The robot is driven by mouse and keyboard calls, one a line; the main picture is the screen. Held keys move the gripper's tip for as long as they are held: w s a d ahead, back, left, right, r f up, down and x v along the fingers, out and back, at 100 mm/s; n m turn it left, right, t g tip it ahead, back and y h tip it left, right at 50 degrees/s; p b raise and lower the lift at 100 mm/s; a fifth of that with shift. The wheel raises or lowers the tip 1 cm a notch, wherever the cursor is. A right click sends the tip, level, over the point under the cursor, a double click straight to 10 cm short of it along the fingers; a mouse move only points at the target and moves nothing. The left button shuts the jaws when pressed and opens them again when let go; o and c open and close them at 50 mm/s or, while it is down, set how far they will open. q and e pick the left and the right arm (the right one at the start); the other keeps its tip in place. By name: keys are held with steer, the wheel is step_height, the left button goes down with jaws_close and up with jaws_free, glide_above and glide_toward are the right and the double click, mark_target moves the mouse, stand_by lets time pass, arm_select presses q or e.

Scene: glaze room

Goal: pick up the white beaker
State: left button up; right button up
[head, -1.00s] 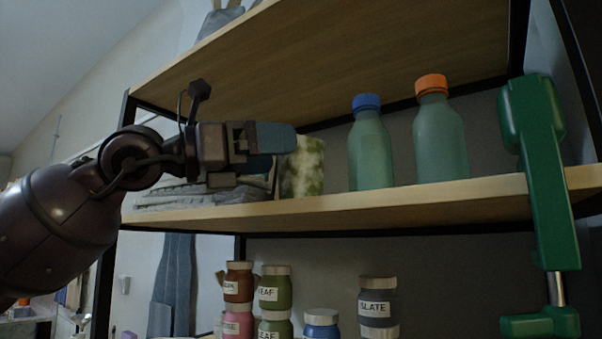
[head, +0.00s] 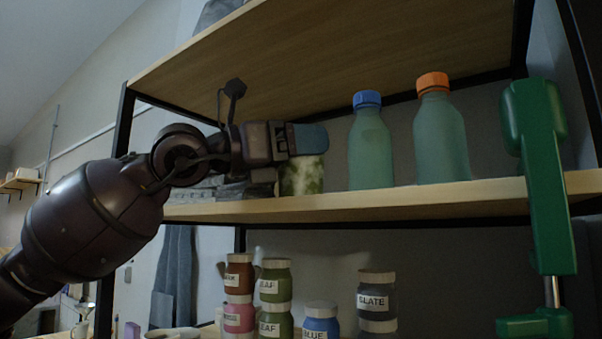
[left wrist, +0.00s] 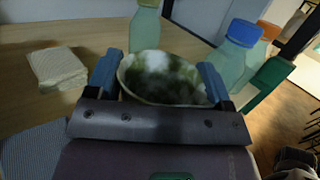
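A round open-topped vessel, mottled white and green (head: 303,178), stands on the middle shelf board in the head view; I see no plain white beaker. My right gripper is in neither view.
Blue-capped (head: 370,150) and orange-capped (head: 440,140) bottles stand right of the vessel. A green clamp (head: 545,180) is at the shelf's right end. Another shelf board (head: 350,60) hangs overhead. Labelled jars (head: 277,299) stand below. A pale stack (left wrist: 58,68) lies near the vessel.

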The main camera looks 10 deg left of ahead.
arm_select(q)
steer(key=shift+c, duration=0.8)
steer(key=shift+r, duration=0.1)
